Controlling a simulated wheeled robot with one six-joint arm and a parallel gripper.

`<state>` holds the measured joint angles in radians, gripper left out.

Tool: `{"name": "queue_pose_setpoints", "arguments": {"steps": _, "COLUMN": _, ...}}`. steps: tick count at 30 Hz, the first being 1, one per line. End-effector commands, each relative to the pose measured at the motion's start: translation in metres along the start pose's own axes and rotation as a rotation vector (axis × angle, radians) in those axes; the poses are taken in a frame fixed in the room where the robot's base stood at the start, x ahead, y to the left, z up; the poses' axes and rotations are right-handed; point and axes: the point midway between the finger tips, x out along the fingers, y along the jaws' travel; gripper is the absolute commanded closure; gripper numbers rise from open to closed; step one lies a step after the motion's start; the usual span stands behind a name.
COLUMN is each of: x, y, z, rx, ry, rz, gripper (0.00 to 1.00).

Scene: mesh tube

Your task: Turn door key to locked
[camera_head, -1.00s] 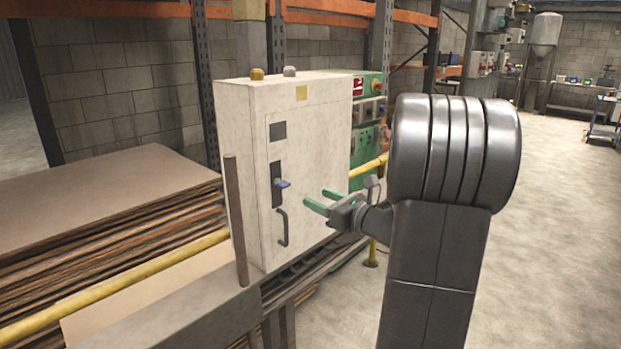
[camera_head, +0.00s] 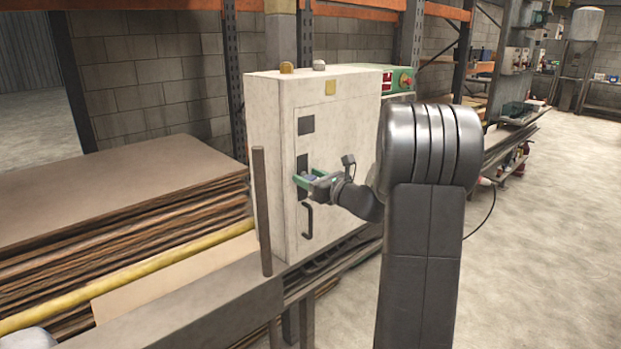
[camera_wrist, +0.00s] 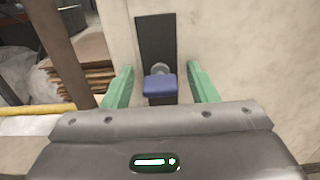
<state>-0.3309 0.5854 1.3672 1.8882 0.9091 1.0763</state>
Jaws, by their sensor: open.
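The door key has a blue bow (camera_wrist: 160,86) on a round grey lock in a dark vertical plate (camera_wrist: 155,45) on the white cabinet (camera_head: 270,150). In the wrist view the key stands between the two green fingers of my gripper (camera_wrist: 160,88), with a gap on each side. The bow's wide side lies level. In the head view my gripper (camera_head: 304,180) is at the plate (camera_head: 302,162) on the cabinet door, open, its fingers around the key. The fingers largely hide the key there.
A black door handle (camera_head: 307,220) sits just below the gripper. A brown upright post (camera_head: 262,210) stands left of the cabinet. Stacked boards (camera_head: 120,210) and a yellow rail (camera_head: 130,275) lie to the left. Open floor (camera_head: 530,250) is on the right.

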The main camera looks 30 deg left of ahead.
Motion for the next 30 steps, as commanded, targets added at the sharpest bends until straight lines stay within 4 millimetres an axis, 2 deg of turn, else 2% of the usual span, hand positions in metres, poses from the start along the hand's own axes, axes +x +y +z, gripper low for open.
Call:
{"name": "queue_pose_setpoints", "arguments": {"steps": 5, "x": 0.0, "y": -0.0001, "z": 0.0, "rx": 0.0, "ry": 0.0, "rz": 0.0, "gripper": 0.47}}
{"name": "queue_pose_setpoints", "arguments": {"steps": 8, "x": -0.0001, "y": -0.0001, "z": 0.0, "rx": 0.0, "ry": 0.0, "rz": 0.0, "gripper": 0.63}}
{"name": "queue_pose_setpoints", "arguments": {"steps": 12, "x": -0.0002, "y": -0.0001, "z": 0.0, "rx": 0.0, "ry": 0.0, "rz": 0.0, "gripper": 0.9}}
{"name": "queue_pose_setpoints", "arguments": {"steps": 13, "x": -0.0002, "y": -0.0001, "z": 0.0, "rx": 0.0, "ry": 0.0, "rz": 0.0, "gripper": 0.92}}
{"name": "queue_pose_setpoints", "arguments": {"steps": 23, "x": -0.0002, "y": 0.0001, "z": -0.002, "rx": -0.048, "ry": -0.001, "rz": 0.0, "gripper": 0.92}}
{"name": "queue_pose_setpoints", "arguments": {"steps": 30, "x": -0.0002, "y": 0.0009, "z": -0.0048, "rx": -0.195, "ry": -0.003, "rz": 0.0, "gripper": 0.92}}
